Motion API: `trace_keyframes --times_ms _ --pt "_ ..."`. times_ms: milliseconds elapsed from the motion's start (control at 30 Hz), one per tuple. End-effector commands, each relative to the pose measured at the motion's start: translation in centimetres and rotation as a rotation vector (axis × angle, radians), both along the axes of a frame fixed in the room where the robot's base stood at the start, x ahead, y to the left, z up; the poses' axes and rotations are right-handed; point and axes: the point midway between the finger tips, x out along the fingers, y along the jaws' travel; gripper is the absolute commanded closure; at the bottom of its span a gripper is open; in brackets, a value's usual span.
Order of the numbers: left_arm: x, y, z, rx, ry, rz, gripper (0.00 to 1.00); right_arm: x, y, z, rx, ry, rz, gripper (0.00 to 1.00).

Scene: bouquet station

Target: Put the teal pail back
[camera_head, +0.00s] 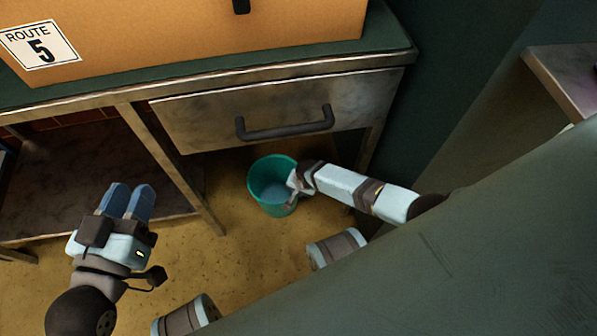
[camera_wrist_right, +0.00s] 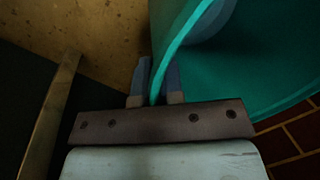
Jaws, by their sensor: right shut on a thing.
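The teal pail (camera_head: 268,190) is upright and open at the top, at the floor below the drawer; it looks empty. I cannot tell whether its base touches the floor. My right gripper (camera_head: 293,187) reaches in from the right and is shut on the pail's rim. In the right wrist view the teal pail wall (camera_wrist_right: 240,75) passes between the two fingers (camera_wrist_right: 158,85). My left gripper (camera_head: 127,203) is at the lower left, away from the pail, with its blue fingers close together and nothing between them.
A metal workbench (camera_head: 270,65) with a closed drawer (camera_head: 265,105) stands over the pail. Its leg (camera_head: 180,175) is left of the pail, beside a low shelf (camera_head: 80,190). An orange box (camera_head: 200,35) marked "Route 5" sits on top. Open tan floor (camera_head: 240,255) lies in front.

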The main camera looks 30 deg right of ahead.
Motion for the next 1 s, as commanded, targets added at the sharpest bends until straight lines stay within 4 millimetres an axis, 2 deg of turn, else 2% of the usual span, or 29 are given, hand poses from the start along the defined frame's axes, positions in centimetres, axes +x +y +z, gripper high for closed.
trace_keyframes --times_ms 33,100,267,467,600,867,1000 --pt "0.3 0.2 -0.4 0.020 -0.036 0.000 0.67 0.2 0.1 -1.2 0.002 -0.004 0.000 1.00" --pt "0.6 0.4 0.0 0.035 -0.070 0.001 0.67 0.2 0.1 -1.7 0.002 -0.004 0.000 1.00" --pt "0.8 0.5 0.6 0.046 -0.087 0.002 0.67 0.2 0.1 -1.6 0.002 -0.004 0.000 1.00" --pt "0.6 0.4 0.1 0.045 -0.081 0.001 0.67 0.2 0.1 -1.8 0.002 -0.003 -0.001 1.00" --pt "0.7 0.5 0.2 0.047 -0.084 0.002 0.67 0.0 0.0 -1.9 0.000 0.000 0.000 0.67" --pt "0.7 0.4 0.3 0.045 -0.085 0.002 0.67 0.0 0.0 -1.9 0.000 0.000 0.000 0.66" --pt "0.7 0.4 1.0 0.035 -0.074 -0.002 0.67 0.0 0.0 -1.0 0.000 0.000 0.000 0.66"
